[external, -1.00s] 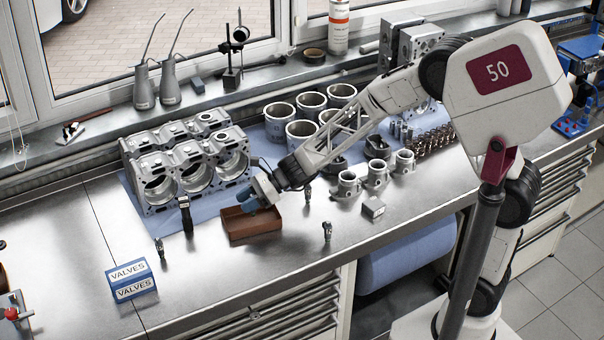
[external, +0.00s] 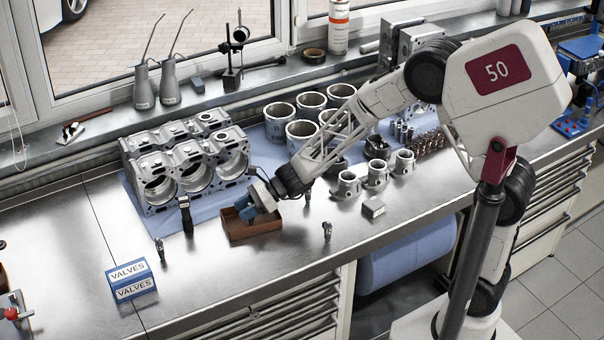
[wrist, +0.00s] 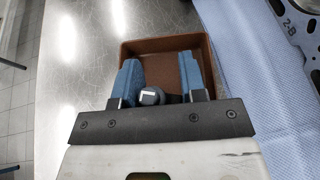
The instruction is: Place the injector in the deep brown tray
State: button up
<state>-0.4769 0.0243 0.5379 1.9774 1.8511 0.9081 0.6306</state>
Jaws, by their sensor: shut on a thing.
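The deep brown tray (external: 268,226) sits on the steel bench in front of the engine block. It also shows in the wrist view (wrist: 196,42), below and beyond my fingers. My gripper (external: 248,214) is low over the tray, with its blue fingertips at or inside the rim. In the wrist view my gripper (wrist: 160,80) is shut on the injector (wrist: 151,96), a small dark part with a rounded blue-grey end showing between the fingers. The rest of the injector is mostly hidden. I cannot tell whether it touches the tray floor.
The engine block (external: 185,165) stands on a blue cloth behind the tray. Small metal parts stand near it, one left (external: 160,249) and one right (external: 327,231). A blue valves box (external: 132,280) is at front left. Bare bench lies in front.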

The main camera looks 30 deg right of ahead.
jog(key=shift+f, duration=0.15)
jog(key=o, duration=0.9)
jog(key=shift+d+r, duration=0.35)
jog(key=shift+d, duration=0.1)
jog(key=v, duration=1.1)
jog(key=shift+f, duration=0.1)
dwell(0.4)
